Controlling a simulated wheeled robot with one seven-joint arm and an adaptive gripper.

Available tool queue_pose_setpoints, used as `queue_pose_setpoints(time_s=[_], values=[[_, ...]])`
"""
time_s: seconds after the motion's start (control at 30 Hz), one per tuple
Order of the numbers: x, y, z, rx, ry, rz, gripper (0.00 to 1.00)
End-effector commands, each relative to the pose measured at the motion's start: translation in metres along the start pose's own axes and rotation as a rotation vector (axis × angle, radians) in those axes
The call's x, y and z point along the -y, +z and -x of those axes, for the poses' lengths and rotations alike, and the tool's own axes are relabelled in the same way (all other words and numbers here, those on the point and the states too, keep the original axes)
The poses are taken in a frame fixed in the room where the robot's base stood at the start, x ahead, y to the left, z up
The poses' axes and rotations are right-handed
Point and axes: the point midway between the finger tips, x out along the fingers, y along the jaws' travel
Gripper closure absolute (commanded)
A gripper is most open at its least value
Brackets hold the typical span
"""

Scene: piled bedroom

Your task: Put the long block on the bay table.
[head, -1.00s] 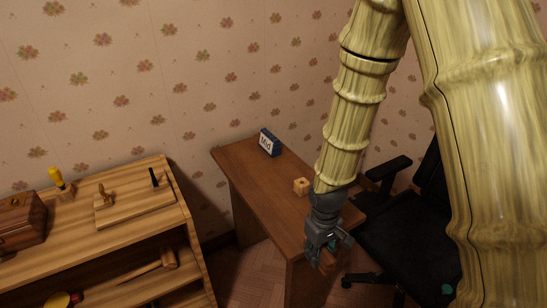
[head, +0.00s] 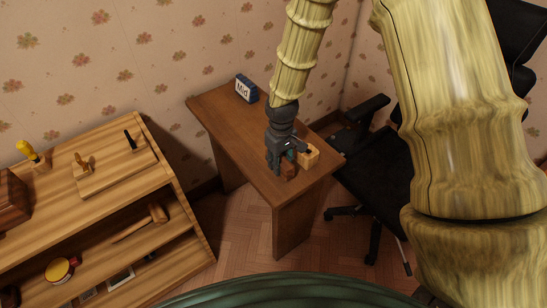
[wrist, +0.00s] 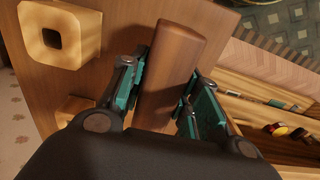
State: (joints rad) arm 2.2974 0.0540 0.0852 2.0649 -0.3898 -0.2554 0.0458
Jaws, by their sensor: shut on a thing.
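The long block (wrist: 170,60) is a smooth reddish-brown wooden piece with rounded edges. In the wrist view it lies between the teal-padded fingers of my gripper (wrist: 158,82). In the head view my gripper (head: 281,163) points down at the near right part of a brown table (head: 230,128), shut on the block (head: 289,173). Whether the block touches the tabletop I cannot tell. A blue-framed sign reading "Mid" (head: 246,89) stands at the table's far end. I see no sign naming a bay table.
A light wooden block with a hole (head: 310,157) sits right beside my gripper, and in the wrist view (wrist: 84,45). A black office chair (head: 385,180) stands right of the table. A wooden shelf unit (head: 150,185) with tools stands left. The table's middle is clear.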

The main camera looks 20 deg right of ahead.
Motion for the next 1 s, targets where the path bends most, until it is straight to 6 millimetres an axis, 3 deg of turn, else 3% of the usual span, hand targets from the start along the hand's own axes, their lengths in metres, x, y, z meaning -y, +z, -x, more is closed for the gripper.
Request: queue_pose_setpoints(time_s=[0.13,0.47,0.8,1.0], values=[[-0.003,-0.023,-0.001,-0.001,0.0,0.0,0.95],[-0.006,-0.043,-0.003,0.0,0.0,-0.001,0.95],[-0.006,-0.042,-0.036,0.001,0.0,-0.001,0.95],[-0.006,-0.042,-0.039,0.0,0.001,0.0,0.95]])
